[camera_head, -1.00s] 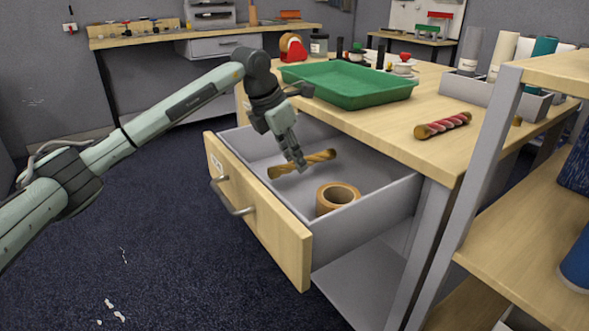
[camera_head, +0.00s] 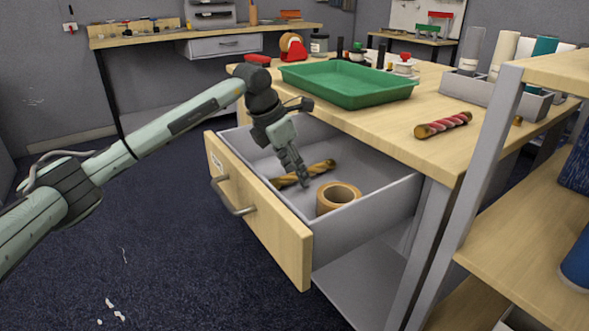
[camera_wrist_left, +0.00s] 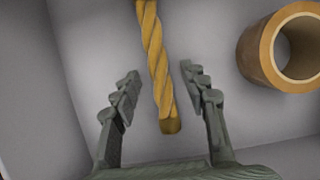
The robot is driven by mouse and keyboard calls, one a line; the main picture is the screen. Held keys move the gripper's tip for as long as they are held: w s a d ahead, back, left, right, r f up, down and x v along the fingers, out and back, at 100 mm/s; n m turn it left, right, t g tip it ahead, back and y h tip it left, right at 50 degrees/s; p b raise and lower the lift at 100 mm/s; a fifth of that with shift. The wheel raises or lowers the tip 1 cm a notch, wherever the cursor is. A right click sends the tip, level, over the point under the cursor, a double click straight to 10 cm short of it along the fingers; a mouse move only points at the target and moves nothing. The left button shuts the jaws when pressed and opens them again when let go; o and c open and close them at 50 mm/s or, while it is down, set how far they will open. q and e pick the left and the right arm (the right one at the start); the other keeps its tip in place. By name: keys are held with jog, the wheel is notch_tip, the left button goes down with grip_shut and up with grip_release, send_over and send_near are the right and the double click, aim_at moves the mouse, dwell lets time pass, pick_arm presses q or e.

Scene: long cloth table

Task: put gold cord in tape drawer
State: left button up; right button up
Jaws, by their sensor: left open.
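The gold cord (camera_head: 318,168), a twisted gold spool piece, lies on the floor of the open drawer (camera_head: 275,225). In the left wrist view the gold cord (camera_wrist_left: 156,60) runs between the two fingers, with a gap on each side. My left gripper (camera_head: 304,184) reaches down into the drawer and is open around the cord's near end; it also shows in the left wrist view (camera_wrist_left: 158,88). A roll of brown tape (camera_head: 338,196) stands in the drawer to the right of the cord, apart from it. It also shows in the left wrist view (camera_wrist_left: 256,55). My right gripper is not in view.
A shelf (camera_head: 530,170) stands at the right. Open dark floor lies left of the drawer.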

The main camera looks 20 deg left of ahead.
pick_arm(q)
jog(key=v, duration=1.2)
